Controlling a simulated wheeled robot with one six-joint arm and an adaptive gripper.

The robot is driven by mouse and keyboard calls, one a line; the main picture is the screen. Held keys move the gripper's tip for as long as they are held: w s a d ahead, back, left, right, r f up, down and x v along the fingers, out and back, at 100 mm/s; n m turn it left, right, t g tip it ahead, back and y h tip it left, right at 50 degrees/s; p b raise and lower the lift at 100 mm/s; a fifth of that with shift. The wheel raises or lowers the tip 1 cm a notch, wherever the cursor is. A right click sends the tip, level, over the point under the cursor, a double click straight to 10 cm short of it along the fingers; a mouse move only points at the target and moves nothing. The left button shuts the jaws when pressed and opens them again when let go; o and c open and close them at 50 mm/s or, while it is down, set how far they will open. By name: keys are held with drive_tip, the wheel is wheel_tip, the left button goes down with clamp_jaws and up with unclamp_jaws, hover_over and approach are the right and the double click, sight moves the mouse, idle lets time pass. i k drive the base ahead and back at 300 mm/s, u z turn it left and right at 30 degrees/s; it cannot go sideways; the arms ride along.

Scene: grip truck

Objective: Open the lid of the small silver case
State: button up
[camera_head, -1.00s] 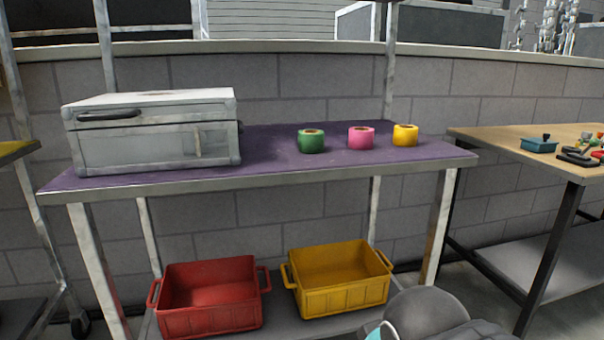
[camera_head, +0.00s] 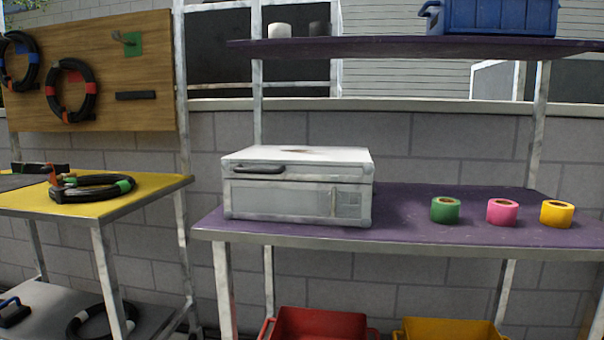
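The small silver case (camera_head: 296,187) stands on the left part of a purple-topped table (camera_head: 410,230). Its lid is down and looks shut. A dark handle (camera_head: 259,169) runs along the upper left of its front, and a small latch or plate (camera_head: 347,203) shows on the front right. My gripper is not in view.
Green (camera_head: 445,210), pink (camera_head: 502,212) and yellow (camera_head: 557,214) tape rolls stand to the case's right. A purple shelf (camera_head: 390,48) hangs above with a blue crate (camera_head: 500,17). A yellow-topped table (camera_head: 50,203) with a coiled cable (camera_head: 93,187) stands left. Red (camera_head: 318,325) and yellow (camera_head: 450,330) crates sit below.

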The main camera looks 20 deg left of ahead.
sight(318, 164)
drive_tip(key=u, duration=0.05)
drive_tip(key=k, duration=0.5)
drive_tip(key=u, duration=1.55)
drive_tip(key=i, duration=1)
drive_tip(key=z, duration=1.05)
